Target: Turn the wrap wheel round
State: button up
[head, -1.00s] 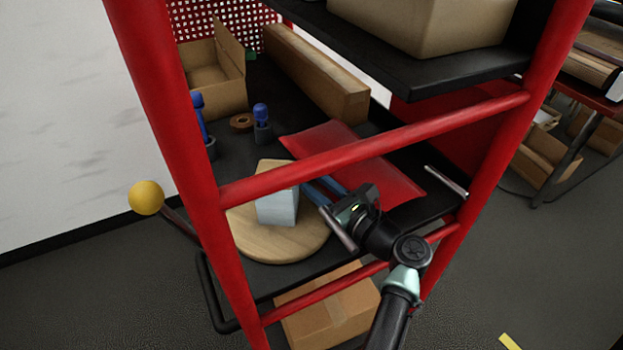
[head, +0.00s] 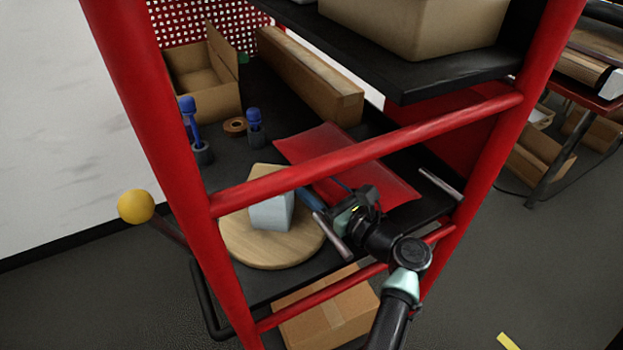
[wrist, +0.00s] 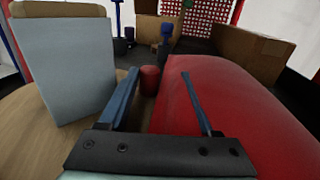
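The wrap wheel looks to be the round pale wooden disc (head: 265,252) on the black shelf; it shows at lower left in the wrist view (wrist: 25,125). A grey-white block with a tan part behind it (head: 270,212) stands on the disc, left of my fingers in the wrist view (wrist: 62,75). My gripper (head: 320,190) is low over the disc's right side. In the wrist view its blue fingers (wrist: 160,73) are apart. A short red peg (wrist: 150,80) shows between them, nearer the left finger; I cannot tell whether it touches. Its base is hidden.
A red rack bar (head: 370,155) crosses in front of the shelf. A glossy red pad (head: 385,185) lies right of the disc, close under my gripper. Blue-handled tools (head: 255,125), a tape roll (head: 235,126), an open carton (head: 205,85) and a long box (head: 310,75) stand behind.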

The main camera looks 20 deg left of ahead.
jog(key=v, duration=1.2)
jog(key=shift+s+d+p, duration=0.2)
jog(key=shift+d+p, duration=0.1)
jog(key=shift+d, duration=0.1)
